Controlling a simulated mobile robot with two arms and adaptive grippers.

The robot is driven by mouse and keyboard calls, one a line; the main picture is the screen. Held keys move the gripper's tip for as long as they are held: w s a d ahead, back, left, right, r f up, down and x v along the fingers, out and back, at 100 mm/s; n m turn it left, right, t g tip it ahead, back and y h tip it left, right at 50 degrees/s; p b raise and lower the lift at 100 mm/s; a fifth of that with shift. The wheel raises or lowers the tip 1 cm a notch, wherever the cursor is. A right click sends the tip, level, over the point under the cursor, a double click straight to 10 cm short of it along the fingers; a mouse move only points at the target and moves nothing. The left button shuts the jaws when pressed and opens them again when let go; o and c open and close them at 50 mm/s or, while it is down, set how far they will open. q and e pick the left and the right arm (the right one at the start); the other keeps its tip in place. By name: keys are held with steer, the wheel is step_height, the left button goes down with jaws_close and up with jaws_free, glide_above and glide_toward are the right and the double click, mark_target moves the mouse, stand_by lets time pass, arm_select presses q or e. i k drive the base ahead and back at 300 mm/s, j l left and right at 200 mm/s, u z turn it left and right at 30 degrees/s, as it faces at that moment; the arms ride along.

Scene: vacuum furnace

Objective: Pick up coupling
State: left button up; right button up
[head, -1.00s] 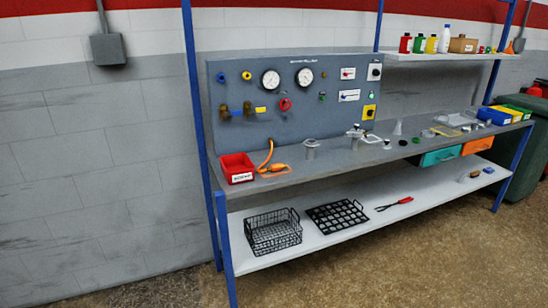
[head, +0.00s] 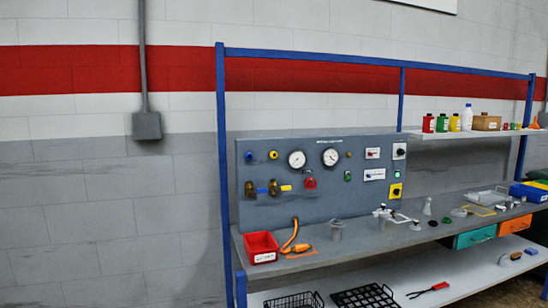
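I cannot tell for sure which item is the coupling. Small metal parts stand on the grey workbench (head: 350,262): a grey cylindrical piece (head: 336,230) left of the middle and a metal fitting with a side arm (head: 383,216) to its right. An orange hose with an orange end piece (head: 300,248) lies at the left, beside a red bin (head: 261,246). Further right are several small pieces too small to make out. Neither of my grippers shows in the head view.
A grey gauge panel (head: 320,205) stands at the back of the bench. Blue posts (head: 222,150) frame it. A wire basket (head: 293,300) and black grid tray (head: 365,297) sit on the lower shelf. Bottles (head: 455,122) stand on the upper right shelf.

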mark_target(300, 248)
steer(key=i+j+z, duration=0.1)
steer(key=i+j, duration=0.55)
steer(key=i, duration=0.1)
